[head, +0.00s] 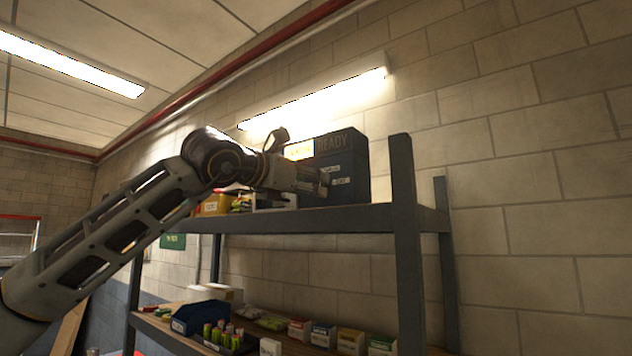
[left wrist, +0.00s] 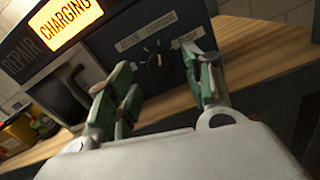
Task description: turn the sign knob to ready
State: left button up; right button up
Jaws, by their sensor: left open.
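The dark sign box (head: 345,165) stands on the top shelf. In the left wrist view its yellow CHARGING panel (left wrist: 66,22) is lit, and the REPAIR panel (left wrist: 22,62) beside it is dark. In the head view the READY panel (head: 334,143) is dark. The black sign knob (left wrist: 158,66) is on the box face below small position labels, its pale mark seeming to point at the middle label. My left gripper (left wrist: 163,72) is open, its green-padded fingers on either side of the knob. Contact cannot be told. My right gripper is in neither view.
The top shelf (head: 390,217) carries yellow and other small items left of the box. A shelf post (head: 405,240) rises close to the box's right. The lower shelf holds a blue bin (head: 200,318) and several small boxes. A block wall is behind.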

pick_arm(q)
jog(key=shift+p+x, duration=0.3)
jog(key=shift+x, duration=0.7)
jog(key=shift+w+d, duration=0.2)
jog(key=shift+w, duration=0.1)
jog(key=shift+w+d, duration=0.2)
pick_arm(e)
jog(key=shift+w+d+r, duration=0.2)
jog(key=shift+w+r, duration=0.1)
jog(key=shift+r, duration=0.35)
pick_arm(q)
jog(key=shift+c, duration=0.2)
jog(key=c, duration=1)
